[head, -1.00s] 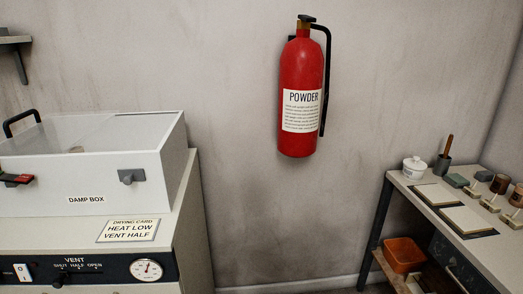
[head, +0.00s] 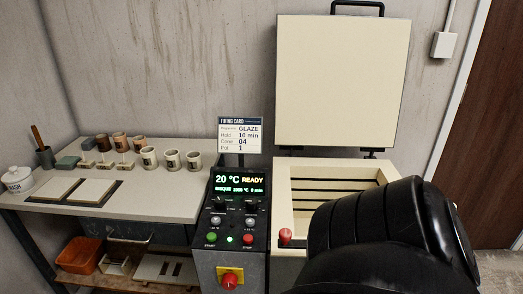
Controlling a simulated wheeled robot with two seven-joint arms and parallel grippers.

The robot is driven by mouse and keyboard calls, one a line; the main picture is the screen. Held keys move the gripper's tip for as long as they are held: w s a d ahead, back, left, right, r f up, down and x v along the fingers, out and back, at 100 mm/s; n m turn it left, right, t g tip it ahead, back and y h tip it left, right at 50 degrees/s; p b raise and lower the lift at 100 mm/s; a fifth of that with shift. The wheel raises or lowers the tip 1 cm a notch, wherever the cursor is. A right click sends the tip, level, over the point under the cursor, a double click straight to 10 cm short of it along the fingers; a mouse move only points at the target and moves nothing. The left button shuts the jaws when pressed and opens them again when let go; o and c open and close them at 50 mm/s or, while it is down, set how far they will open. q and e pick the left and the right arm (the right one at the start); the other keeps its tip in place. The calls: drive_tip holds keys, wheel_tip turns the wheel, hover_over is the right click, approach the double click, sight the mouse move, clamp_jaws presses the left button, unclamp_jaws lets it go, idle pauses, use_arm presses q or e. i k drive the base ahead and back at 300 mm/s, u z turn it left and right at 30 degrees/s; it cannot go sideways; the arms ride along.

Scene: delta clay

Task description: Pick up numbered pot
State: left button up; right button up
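Three light pots with dark rims stand in a row on the bench: a left pot (head: 149,158), a middle pot (head: 172,160) and a right pot (head: 194,161). Each has a small mark on its front, too small to read. My black arm covers the kiln's front right. Neither gripper shows.
An orange bin (head: 83,255) sits on the lower shelf. A brown door (head: 490,130) is at right.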

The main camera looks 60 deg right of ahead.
sight(194, 162)
drive_tip(key=z, duration=0.15)
drive_tip(key=i, duration=1.45)
